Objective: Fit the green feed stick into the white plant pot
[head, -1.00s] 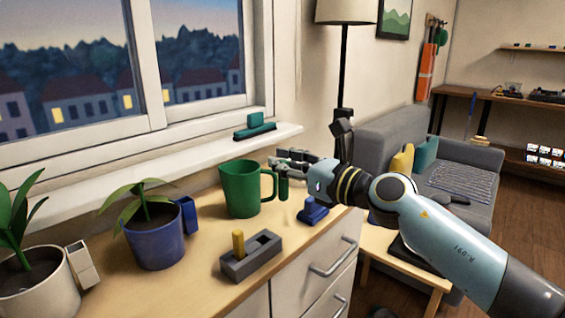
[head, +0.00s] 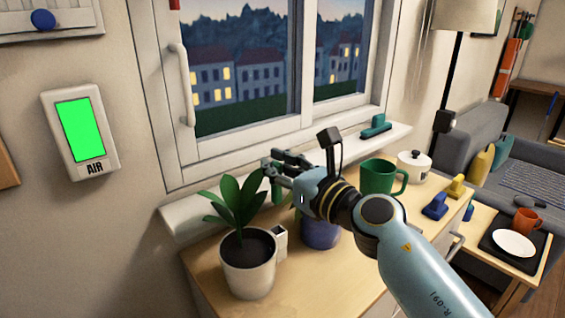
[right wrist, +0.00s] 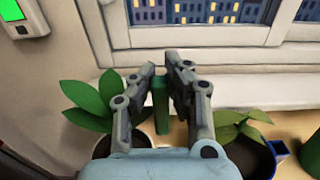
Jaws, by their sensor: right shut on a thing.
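The white plant pot (head: 248,278) stands on the left end of the wooden cabinet top, with dark soil and a broad-leaved green plant (head: 238,205). A small white holder (head: 280,242) is on its right side. In the right wrist view the stick (right wrist: 161,108) hangs between the fingers, right of the white pot's plant (right wrist: 90,107); the white pot itself is mostly hidden there. My left gripper is out of view.
The blue pot (head: 321,234) stands just right of the white one, partly behind my right arm. The window sill (head: 190,222) runs behind the plants.

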